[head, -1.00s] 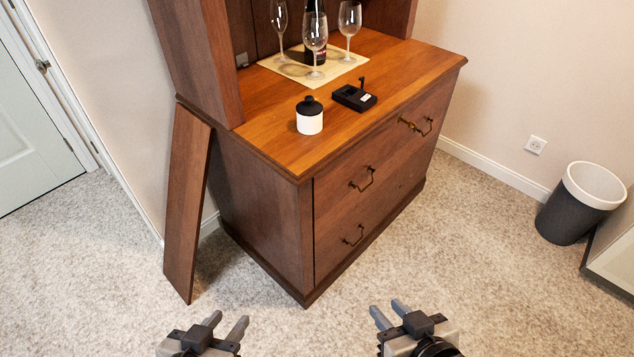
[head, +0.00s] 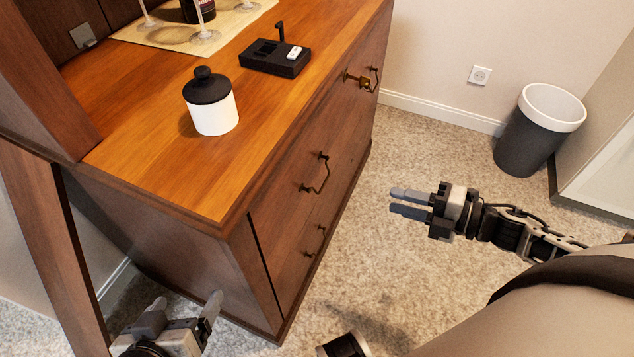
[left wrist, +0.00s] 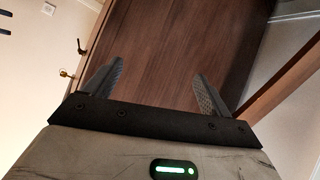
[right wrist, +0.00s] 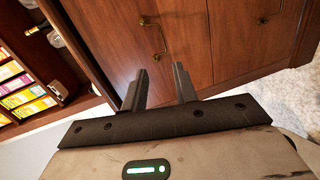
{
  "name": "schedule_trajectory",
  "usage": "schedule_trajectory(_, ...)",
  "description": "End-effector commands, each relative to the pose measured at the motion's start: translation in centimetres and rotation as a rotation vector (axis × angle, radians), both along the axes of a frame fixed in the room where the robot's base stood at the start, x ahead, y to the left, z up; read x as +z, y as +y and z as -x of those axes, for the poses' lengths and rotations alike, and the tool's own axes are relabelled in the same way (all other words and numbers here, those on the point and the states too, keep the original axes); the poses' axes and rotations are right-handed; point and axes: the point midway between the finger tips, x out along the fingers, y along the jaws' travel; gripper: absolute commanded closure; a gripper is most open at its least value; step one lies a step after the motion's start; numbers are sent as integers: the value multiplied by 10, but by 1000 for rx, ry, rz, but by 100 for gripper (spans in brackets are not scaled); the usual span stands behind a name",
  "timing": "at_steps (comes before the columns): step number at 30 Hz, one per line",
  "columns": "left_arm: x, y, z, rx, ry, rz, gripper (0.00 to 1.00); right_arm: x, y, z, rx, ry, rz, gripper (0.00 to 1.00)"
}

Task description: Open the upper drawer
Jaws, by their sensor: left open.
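The upper drawer (head: 332,150) is the brown wooden front just under the cabinet top, and it is shut. It has one bent metal handle (head: 318,176) at its near end and another (head: 373,82) at its far end, beside a brass fitting (head: 354,77). The near handle also seems to show in the right wrist view (right wrist: 154,40). My right gripper (head: 392,201) is open and empty, to the right of the drawer front and apart from it. My left gripper (head: 188,299) is open and empty, low by the cabinet's side panel, which fills the left wrist view (left wrist: 165,55).
The lower drawer has a handle (head: 315,241). A white jar with a black lid (head: 212,108) and a black box (head: 275,58) stand on the cabinet top. A wooden board (head: 45,225) leans at the left. A bin (head: 537,130) stands right; carpet between is clear.

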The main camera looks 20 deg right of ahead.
Motion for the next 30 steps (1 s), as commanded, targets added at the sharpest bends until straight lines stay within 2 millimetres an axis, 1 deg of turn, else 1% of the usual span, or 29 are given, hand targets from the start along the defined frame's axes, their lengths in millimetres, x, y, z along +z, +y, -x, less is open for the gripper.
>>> schedule_trajectory(1,-10,-2,0,-6,3,2,17,-9,-5,1,35,-18,33,71)
schedule_trajectory(4,-11,-3,-1,-11,3,6,17,-9,-6,-1,69,-37,61,71)
schedule_trajectory(8,-8,-4,-1,-11,-12,12,17,-11,4,-12,73,-41,60,71)
schedule_trajectory(21,3,-10,-4,-16,-104,50,17,-28,66,-81,70,-41,57,71)
schedule_trajectory(27,10,-11,-6,-15,-137,64,17,-35,87,-104,68,-37,57,71)
schedule_trajectory(30,11,-11,-6,-15,-143,66,17,-37,92,-110,68,-35,56,71)
